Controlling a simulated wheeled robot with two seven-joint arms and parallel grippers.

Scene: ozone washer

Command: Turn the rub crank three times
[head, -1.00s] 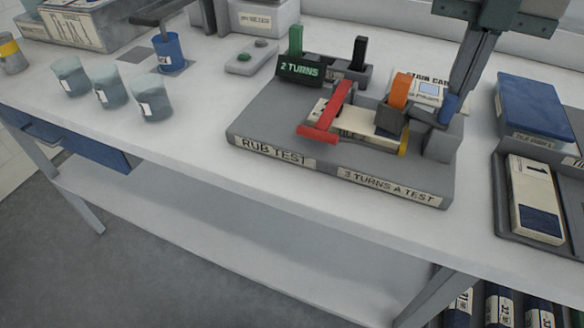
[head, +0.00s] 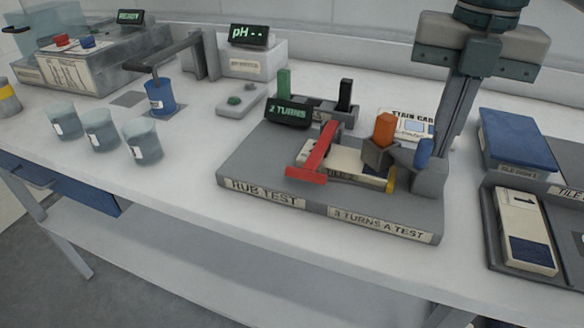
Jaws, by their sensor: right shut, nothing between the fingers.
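The grey rub test rig (head: 240,165) sits on the bench, labelled "RUB TEST" and "3 TURNS A TEST". Its small display (head: 288,113) reads "2 TURNS". A blue knob (head: 424,153), which looks like the crank's handle, stands at the rig's right end beside a grey block. An orange block (head: 384,130) sits in a grey holder left of the knob, over a pale tile (head: 345,165). A red lever (head: 318,155) lies across the tile. My right gripper (head: 442,150) is shut, its fingers pointing down just right of the blue knob; I cannot tell whether they touch. My left gripper is out of view.
Several beakers (head: 98,135) and a blue cup (head: 159,98) stand at the left. A pH meter (head: 255,62) is at the back. A blue-topped box (head: 525,137) and a tray with a tile card (head: 524,232) are at the right. The bench front is clear.

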